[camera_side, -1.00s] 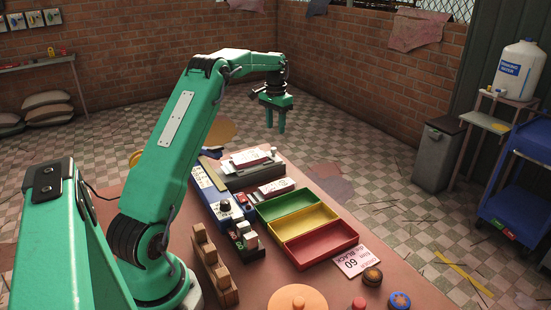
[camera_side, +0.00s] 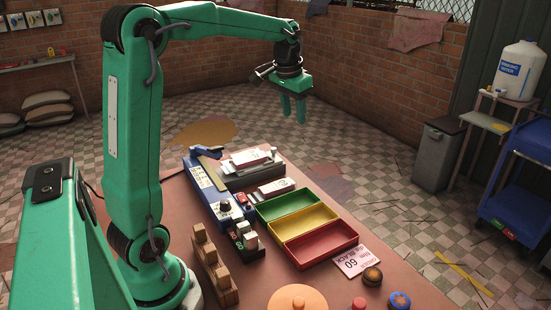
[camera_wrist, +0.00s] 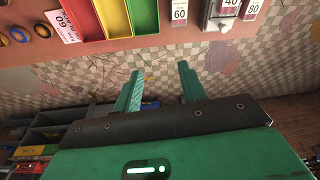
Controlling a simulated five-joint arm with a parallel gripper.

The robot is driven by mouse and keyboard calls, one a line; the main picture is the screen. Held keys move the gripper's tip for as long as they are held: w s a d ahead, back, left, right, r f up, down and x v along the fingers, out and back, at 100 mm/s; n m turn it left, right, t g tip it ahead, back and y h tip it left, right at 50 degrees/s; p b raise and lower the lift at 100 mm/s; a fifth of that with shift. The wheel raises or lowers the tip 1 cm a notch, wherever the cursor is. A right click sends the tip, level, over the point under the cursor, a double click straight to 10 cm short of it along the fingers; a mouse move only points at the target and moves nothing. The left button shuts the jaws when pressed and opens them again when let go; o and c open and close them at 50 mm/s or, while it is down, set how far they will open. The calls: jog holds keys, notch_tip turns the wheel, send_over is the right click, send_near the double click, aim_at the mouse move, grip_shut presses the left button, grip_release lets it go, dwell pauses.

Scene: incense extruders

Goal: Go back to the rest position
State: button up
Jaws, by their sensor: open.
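My upper arm stands nearly upright and my forearm reaches to the right.
On the table (camera_side: 405,290) stand a tray with green, yellow and red bins (camera_side: 331,257), a blue device (camera_side: 207,198), a grey block with white-topped pieces (camera_side: 237,180) and a wooden rack (camera_side: 222,283). A card (camera_side: 357,262) lies by the red bin. Air around my gripper is clear.

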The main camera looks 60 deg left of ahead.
jog(key=s+d+f+m+t, duration=0.1)
jog(key=s+d+f+t, duration=0.2)
jog(key=s+d, duration=1.3)
jog(key=s, duration=0.4)
jog(key=shift+s+d+f+m+h, duration=0.2)
jog(key=shift+m+h, duration=0.1)
jog(key=shift+h, duration=0.1)
